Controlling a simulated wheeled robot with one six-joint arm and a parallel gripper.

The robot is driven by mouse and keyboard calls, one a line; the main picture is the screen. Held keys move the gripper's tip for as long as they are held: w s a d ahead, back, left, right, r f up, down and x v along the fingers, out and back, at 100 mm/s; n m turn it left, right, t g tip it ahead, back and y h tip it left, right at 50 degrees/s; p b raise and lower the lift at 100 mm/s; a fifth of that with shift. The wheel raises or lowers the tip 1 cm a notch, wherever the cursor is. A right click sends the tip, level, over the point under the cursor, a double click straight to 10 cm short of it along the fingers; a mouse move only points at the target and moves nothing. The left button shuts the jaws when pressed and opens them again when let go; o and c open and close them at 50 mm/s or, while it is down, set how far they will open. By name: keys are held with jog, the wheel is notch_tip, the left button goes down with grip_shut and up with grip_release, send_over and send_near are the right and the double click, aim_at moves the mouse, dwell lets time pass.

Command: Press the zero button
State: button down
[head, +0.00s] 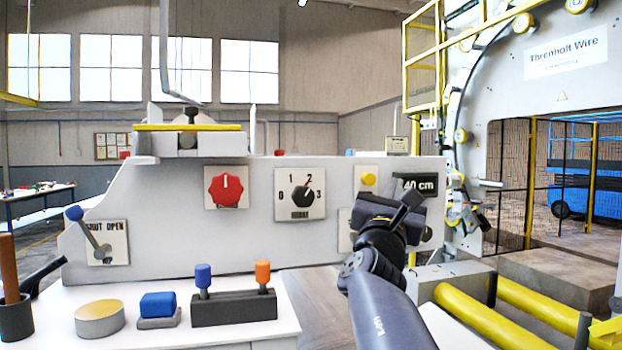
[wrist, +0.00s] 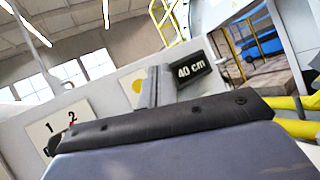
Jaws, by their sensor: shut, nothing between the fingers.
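A round yellow button (head: 367,179) sits on a pale plate on the grey panel, left of a black display reading 40 cm (head: 416,185); no word can be read on its plate. My gripper (head: 412,200) is shut and empty, in front of the panel, below and right of the button in the head view. I cannot tell how far it is from the panel. My arm hides part of a lower plate.
Left on the panel (head: 160,215) are a red knob (head: 226,190) and a black dial (head: 300,195) marked 0 to 3. A blue-tipped lever (head: 88,230) is further left. A white bench (head: 235,328) holds blue and orange pegs. Yellow rollers (head: 485,318) lie at right.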

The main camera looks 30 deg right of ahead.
jog(key=p, duration=0.2)
send_near(375, 176)
jog(key=w+d+r, duration=0.1)
jog(key=d+r, duration=0.2)
jog(key=d, duration=0.1)
jog(key=shift+w, duration=0.4)
jog(key=shift+w, duration=0.2)
dwell(1.3)
jog(key=shift+w+d, duration=0.1)
jog(key=shift+w, duration=0.15)
jog(key=shift+w+d, duration=0.15)
jog(key=shift+w, duration=0.4)
dwell(0.8)
jog(key=shift+s, duration=0.15)
jog(key=shift+s+a+b, duration=0.2)
jog(key=shift+s+b, duration=0.5)
jog(key=shift+s, duration=0.1)
jog(key=shift+s, duration=0.1)
